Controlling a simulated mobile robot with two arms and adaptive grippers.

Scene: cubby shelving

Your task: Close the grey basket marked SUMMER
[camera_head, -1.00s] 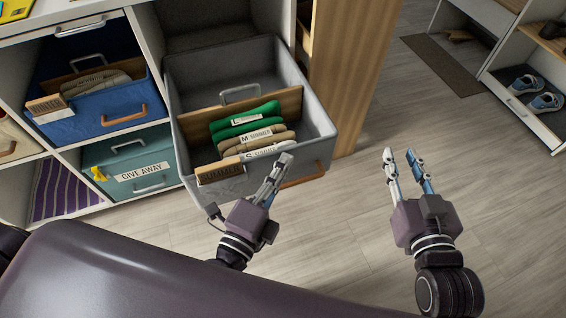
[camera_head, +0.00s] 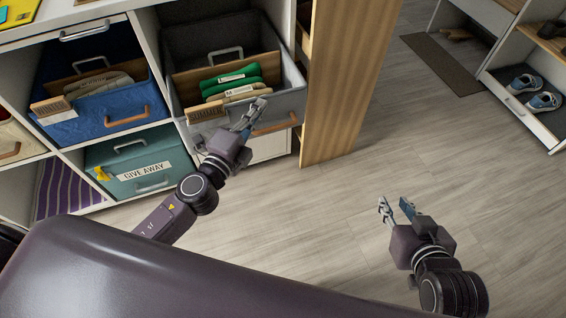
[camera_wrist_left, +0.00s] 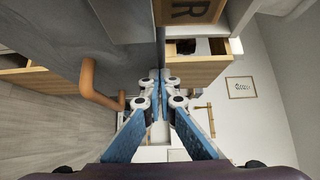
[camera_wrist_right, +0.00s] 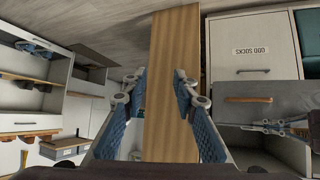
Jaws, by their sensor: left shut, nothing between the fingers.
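The grey basket (camera_head: 288,105) marked SUMMER sits partly inside its cubby, its front still standing out from the shelf. Its wooden SUMMER tag (camera_head: 207,112) hangs at the front left, and a tan handle (camera_head: 276,125) is on its front. Folded green and beige clothes (camera_head: 232,82) lie inside before a wooden divider. My left gripper (camera_head: 255,108) is shut and empty, its fingertips at the basket's front face, seemingly touching. The left wrist view shows the closed fingertips (camera_wrist_left: 161,84) beside the handle (camera_wrist_left: 92,84). My right gripper (camera_head: 394,205) is open and empty over the floor.
A blue basket (camera_head: 110,103) and a teal GIVE AWAY basket (camera_head: 126,178) fill the cubbies at left. A wooden panel (camera_head: 340,80) stands just right of the grey basket. The floor (camera_head: 400,150) is clear toward the shoe shelf at right.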

